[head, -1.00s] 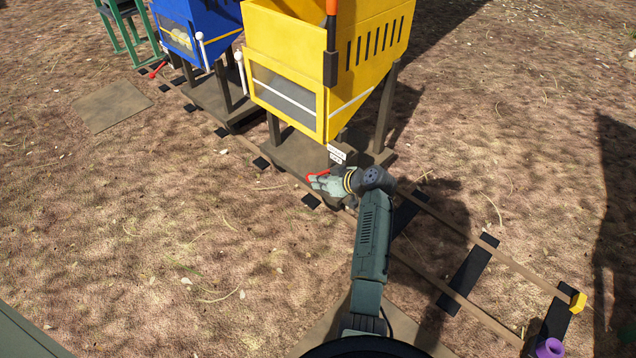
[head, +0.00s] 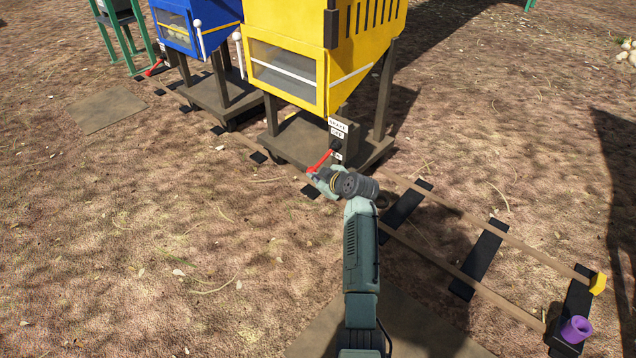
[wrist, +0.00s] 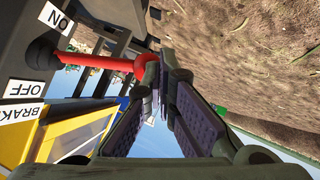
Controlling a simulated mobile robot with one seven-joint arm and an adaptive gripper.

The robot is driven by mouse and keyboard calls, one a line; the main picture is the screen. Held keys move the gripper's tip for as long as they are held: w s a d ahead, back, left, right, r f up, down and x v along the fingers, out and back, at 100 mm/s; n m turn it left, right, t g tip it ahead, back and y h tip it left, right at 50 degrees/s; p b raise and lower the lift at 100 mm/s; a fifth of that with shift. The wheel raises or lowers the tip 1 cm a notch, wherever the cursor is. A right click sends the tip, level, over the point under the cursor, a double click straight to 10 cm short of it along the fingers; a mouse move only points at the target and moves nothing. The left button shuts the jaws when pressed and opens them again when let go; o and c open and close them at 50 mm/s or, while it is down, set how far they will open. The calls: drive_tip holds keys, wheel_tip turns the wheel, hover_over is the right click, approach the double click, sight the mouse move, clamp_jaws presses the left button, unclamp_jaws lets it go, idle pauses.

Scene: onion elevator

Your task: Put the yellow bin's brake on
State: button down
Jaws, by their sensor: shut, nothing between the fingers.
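The yellow bin (head: 292,78) stands on a dark wheeled base on rails in the head view. Its corner shows in the wrist view (wrist: 62,137). The red brake lever (head: 321,161) sticks out from the base's front corner, slanting down-left to its handle. In the wrist view the lever (wrist: 95,61) runs from a dark pivot between the ON label (wrist: 57,18) and the OFF label (wrist: 22,90). My gripper (head: 320,181) is shut with nothing between its fingers. Its fingertips (wrist: 162,76) are right beside the lever's handle end; I cannot tell whether they touch.
The rails (head: 470,226) run right to a yellow stop (head: 598,283) and a purple cylinder (head: 576,329). Open ground lies in front.

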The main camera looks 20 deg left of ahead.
drive_tip(key=shift+r, duration=0.25)
drive_tip(key=shift+r+p, duration=0.5)
drive_tip(key=shift+r, duration=0.2)
